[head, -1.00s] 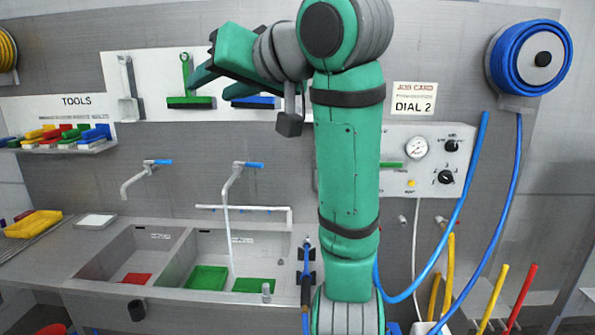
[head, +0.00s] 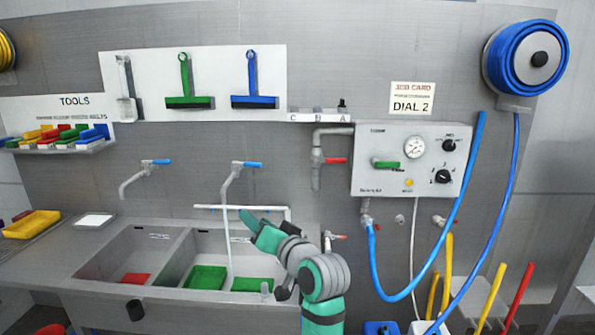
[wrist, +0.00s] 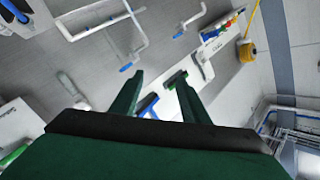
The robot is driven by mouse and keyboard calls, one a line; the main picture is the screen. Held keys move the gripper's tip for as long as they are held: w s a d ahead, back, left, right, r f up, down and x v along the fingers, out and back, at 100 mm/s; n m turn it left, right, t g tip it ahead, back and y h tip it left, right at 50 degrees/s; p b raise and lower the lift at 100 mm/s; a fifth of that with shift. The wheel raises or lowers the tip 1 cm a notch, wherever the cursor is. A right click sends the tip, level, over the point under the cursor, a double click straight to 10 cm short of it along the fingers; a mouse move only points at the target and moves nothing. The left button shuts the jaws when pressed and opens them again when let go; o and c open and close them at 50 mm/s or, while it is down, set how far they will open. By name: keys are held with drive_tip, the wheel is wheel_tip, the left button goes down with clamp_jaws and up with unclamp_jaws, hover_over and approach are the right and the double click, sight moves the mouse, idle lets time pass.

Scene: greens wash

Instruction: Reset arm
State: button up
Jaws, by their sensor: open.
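My gripper (head: 250,224) is low in the head view, in front of the right-hand sink basin and below the right tap. In the wrist view its two green fingers (wrist: 156,92) stand apart with nothing between them. Beyond them the wrist view shows the wall and its hanging tools, seen tilted. My arm is folded low in the head view, its upper links at the bottom centre. The gripper touches nothing that I can see.
The double sink (head: 160,296) holds red and green trays. Water runs from the right tap (head: 232,176). The control panel (head: 364,182) with gauge and dials is on the wall, right of centre. A blue hose (head: 411,284) hangs below it. A job card (head: 412,99) reads DIAL 2.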

drive_tip(key=s+d+f+m+t+h, duration=0.1)
drive_tip(key=s+d+f+h, duration=0.15)
drive_tip(key=f, duration=0.75)
drive_tip(key=s+d+f+m+t+h, duration=0.1)
drive_tip(key=s+f+m, duration=0.15)
drive_tip(key=f, duration=0.85)
drive_tip(key=s+d+f+h, duration=0.3)
drive_tip(key=s+f+h, duration=0.1)
drive_tip(key=s+f, duration=1.15)
drive_tip(key=s+d+f+h, duration=0.1)
drive_tip(key=s+f, duration=0.2)
drive_tip(key=s, duration=0.5)
drive_tip(key=s+d+f+h, duration=0.1)
drive_tip(key=s+d+f, duration=0.1)
drive_tip(key=s, duration=0.6)
drive_tip(key=s+r+n, duration=0.2)
drive_tip(key=s, duration=0.7)
drive_tip(key=s+r+n, duration=0.2)
drive_tip(key=s, duration=0.7)
drive_tip(key=shift+g, duration=0.4)
drive_tip(key=shift+d, duration=0.15)
